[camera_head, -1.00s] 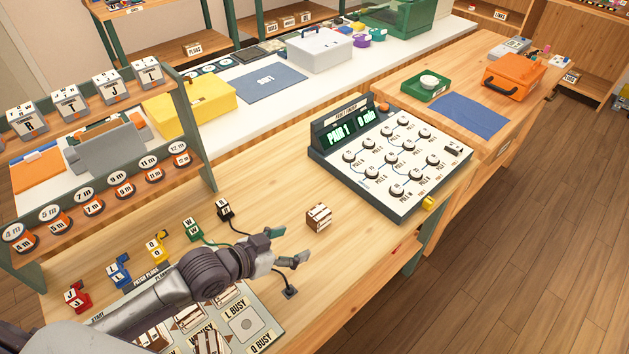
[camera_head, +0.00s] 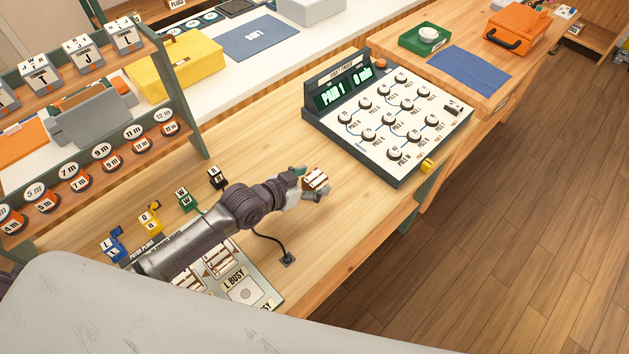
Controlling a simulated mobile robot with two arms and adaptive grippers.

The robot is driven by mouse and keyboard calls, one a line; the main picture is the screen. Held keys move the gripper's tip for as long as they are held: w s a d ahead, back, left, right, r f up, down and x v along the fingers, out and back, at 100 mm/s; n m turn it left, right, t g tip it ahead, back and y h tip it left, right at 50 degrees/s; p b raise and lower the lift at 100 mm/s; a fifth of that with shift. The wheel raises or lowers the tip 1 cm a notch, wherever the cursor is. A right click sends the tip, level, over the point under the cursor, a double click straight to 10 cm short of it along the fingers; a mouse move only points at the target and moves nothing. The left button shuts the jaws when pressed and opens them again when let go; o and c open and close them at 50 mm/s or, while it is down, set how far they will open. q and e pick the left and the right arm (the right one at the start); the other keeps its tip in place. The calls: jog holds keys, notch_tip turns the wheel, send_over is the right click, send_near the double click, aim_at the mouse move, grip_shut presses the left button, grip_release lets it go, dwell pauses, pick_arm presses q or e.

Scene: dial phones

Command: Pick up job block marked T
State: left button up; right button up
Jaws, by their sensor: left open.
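A small brown and white block (camera_head: 316,178) sits on the wooden workbench near the switch panel. Its marking is too small to read. My left gripper (camera_head: 310,186) is at this block with its fingers open, one at its far left side and one at its near side. I cannot tell whether they touch it. A larger white block that appears marked T (camera_head: 44,76) stands on the shelf at the left. My right gripper is not in view.
The switch panel (camera_head: 390,125) stands just behind and right of the block. Colored plugs (camera_head: 183,200) line the left of the bench. A board with a label reading L BUSY (camera_head: 244,290) lies under my left arm. A black cable (camera_head: 280,245) ends nearby. Bare bench lies right of the gripper.

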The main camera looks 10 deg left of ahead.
aim_at(321, 176)
pick_arm(q)
jog(key=x, duration=0.4)
jog(key=shift+w+a, duration=0.1)
jog(key=shift+a, duration=0.1)
jog(key=shift+w+d+f, duration=0.15)
jog(key=shift+w, duration=0.05)
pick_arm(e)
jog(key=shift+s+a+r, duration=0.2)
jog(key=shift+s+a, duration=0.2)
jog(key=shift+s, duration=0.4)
pick_arm(q)
jog(key=c, duration=1.3)
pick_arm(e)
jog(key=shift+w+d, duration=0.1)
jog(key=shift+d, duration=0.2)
